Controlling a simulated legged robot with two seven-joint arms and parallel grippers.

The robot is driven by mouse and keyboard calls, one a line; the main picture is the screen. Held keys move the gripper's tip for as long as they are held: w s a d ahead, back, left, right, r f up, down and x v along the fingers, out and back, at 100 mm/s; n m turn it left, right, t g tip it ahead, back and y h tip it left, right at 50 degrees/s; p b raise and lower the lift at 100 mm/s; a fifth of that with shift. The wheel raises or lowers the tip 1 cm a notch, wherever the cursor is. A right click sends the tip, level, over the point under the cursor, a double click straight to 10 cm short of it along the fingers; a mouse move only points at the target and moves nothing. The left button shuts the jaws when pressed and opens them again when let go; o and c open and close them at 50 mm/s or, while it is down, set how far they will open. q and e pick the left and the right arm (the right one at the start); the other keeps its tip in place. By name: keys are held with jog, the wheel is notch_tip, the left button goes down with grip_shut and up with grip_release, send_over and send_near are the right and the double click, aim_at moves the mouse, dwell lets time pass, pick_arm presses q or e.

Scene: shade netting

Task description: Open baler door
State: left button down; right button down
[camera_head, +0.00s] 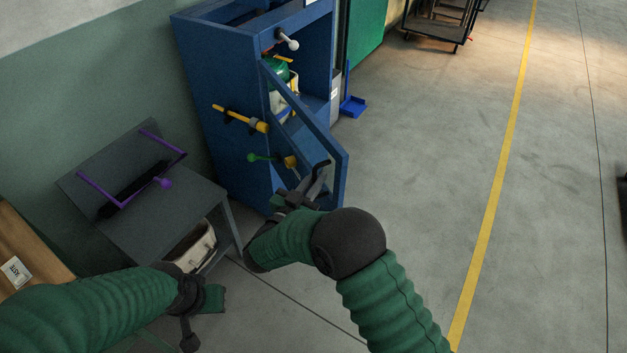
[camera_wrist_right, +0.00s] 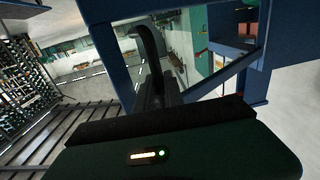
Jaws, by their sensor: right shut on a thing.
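The blue baler (camera_head: 222,105) stands against the wall in the upper middle of the head view. Its door (camera_head: 335,158), a blue frame, stands ajar, swung out from the cabinet, and the inside shows through the gap. My right gripper (camera_head: 308,188) is at the lower part of the door, shut on its dark handle (camera_head: 321,172). The curved handle also shows up close in the right wrist view (camera_wrist_right: 150,45); the fingers are partly hidden there. My left gripper (camera_head: 203,318) is low at the left, below the grey table, away from the baler; its fingers are unclear.
A grey table (camera_head: 150,215) with a purple-handled frame (camera_head: 130,190) stands left of the baler. A yellow lever (camera_head: 240,118) and a green-knobbed lever (camera_head: 268,158) stick out from the baler. A cart (camera_head: 440,28) stands far back. The floor (camera_head: 420,150) at right is clear.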

jog(key=shift+s+a, duration=0.1)
jog(key=shift+a, duration=0.3)
jog(key=c, duration=1.9)
grip_release()
jog(key=o, duration=0.4)
jog(key=shift+o, duration=0.2)
jog(key=shift+a, duration=0.15)
